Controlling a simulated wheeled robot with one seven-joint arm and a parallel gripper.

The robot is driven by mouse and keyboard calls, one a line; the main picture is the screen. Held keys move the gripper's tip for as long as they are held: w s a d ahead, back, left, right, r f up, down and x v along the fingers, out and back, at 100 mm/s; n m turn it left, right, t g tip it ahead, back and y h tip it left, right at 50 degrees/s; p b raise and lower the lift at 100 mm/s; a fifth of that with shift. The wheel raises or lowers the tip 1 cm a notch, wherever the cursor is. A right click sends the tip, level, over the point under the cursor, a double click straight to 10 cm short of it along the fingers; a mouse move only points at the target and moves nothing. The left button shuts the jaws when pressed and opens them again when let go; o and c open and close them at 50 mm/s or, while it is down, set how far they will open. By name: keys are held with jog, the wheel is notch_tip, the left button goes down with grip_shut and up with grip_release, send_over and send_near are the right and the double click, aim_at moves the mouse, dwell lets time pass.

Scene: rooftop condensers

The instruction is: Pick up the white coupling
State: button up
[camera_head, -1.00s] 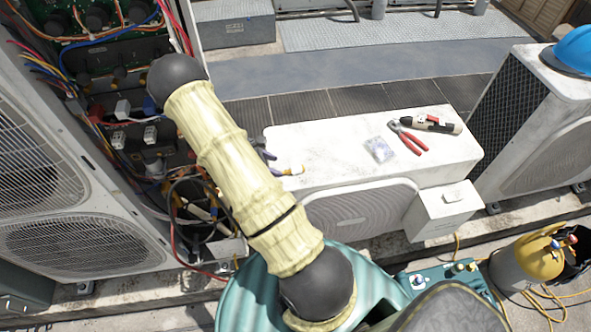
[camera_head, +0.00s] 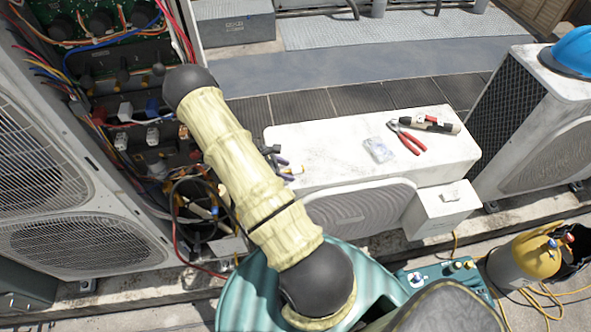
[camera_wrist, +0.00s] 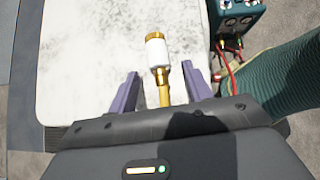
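The white coupling (camera_wrist: 158,53) is a white collar with a brass cap and a brass stem. It lies on the white top of a condenser unit (camera_head: 345,150). In the wrist view its brass stem runs back between the two purple fingers of my gripper (camera_wrist: 160,70), with a gap visible on both sides. The fingers are open; the white collar is level with or just beyond their tips. In the head view my gripper (camera_head: 284,163) is at the left end of the unit top, and the coupling (camera_head: 297,170) is partly hidden by it.
Red-handled pliers (camera_head: 408,138), a small clear packet (camera_head: 379,150) and a dark tool (camera_head: 430,124) lie farther right on the top. An open wired cabinet (camera_head: 110,75) stands left. A blue helmet (camera_head: 575,50) sits on another unit. A yellow cylinder (camera_head: 530,258) stands at lower right.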

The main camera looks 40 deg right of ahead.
aim_at(285, 171)
grip_shut()
notch_tip(285, 171, up, 10)
jog(key=b, duration=0.1)
dwell(0.5)
dwell(0.4)
